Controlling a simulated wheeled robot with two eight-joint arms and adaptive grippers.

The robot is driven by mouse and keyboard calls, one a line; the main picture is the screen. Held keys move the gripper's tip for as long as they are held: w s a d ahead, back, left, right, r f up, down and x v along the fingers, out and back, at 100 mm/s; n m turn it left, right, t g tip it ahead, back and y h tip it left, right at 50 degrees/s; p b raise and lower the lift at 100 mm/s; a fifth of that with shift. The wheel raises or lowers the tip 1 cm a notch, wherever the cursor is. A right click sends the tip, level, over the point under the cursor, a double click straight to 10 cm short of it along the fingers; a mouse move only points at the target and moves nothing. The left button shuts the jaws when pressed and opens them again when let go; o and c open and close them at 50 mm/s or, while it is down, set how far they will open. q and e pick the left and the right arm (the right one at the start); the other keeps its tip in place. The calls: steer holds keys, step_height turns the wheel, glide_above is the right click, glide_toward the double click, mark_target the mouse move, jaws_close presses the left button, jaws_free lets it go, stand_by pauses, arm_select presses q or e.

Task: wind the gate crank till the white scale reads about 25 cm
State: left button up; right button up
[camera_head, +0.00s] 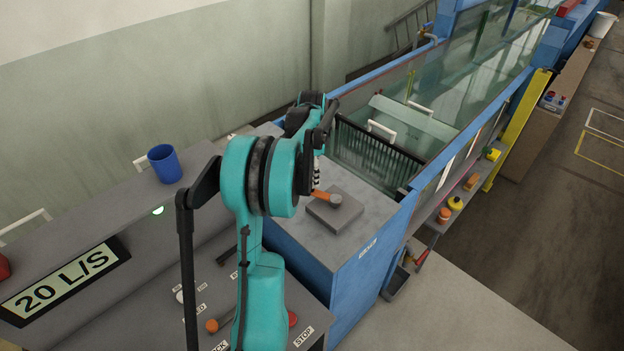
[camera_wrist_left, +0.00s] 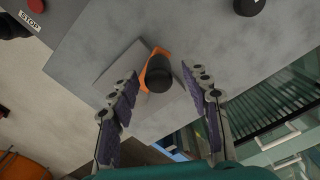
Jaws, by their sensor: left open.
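The gate crank has an orange arm (camera_head: 322,195) on a flat grey block (camera_head: 335,210) on top of the blue-sided flume end. In the left wrist view, its dark round handle (camera_wrist_left: 158,75) stands over the orange arm (camera_wrist_left: 152,55). My left gripper (camera_wrist_left: 161,78) is open, with one finger on each side of the handle and visible gaps to both. In the head view, my left arm partly hides the gripper and the crank. I cannot make out a white scale or its reading. My right gripper is not in view.
A console with a "20 L/S" display (camera_head: 66,282) and a blue cup (camera_head: 165,163) stands at left. A red STOP button (camera_wrist_left: 36,5) is near the crank block. The glass flume (camera_head: 475,70) runs to the back right. Open floor lies at right.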

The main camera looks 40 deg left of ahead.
arm_select(q)
step_height(320, 180, up, 9)
steer(key=shift+r, duration=0.15)
steer(key=shift+d, duration=0.1)
stand_by(0.5)
steer(key=s+d+f+n+t+b, duration=0.1)
steer(key=s+d+f+b, duration=0.15)
steer(key=d, duration=0.45)
steer(key=s+d+f+n+t+y+b, duration=0.1)
steer(key=d+f+b, duration=0.1)
steer(key=d+b, duration=0.3)
steer(key=s+d+f+n+t+b, duration=0.1)
steer(key=d+f+b, duration=0.1)
steer(key=d, duration=0.6)
steer(key=s+d+f+n+t+h+b, duration=0.1)
steer(key=s+d+f+t+b, duration=0.3)
steer(key=s+d+f+b, duration=0.4)
steer(key=s+d+f+n, duration=0.1)
steer(key=s+d+f, duration=0.1)
steer(key=d+f, duration=0.4)
steer(key=shift+s+f+n, duration=0.25)
steer(key=shift+f+n, duration=0.15)
steer(key=shift+f, duration=0.3)
stand_by(2.7)
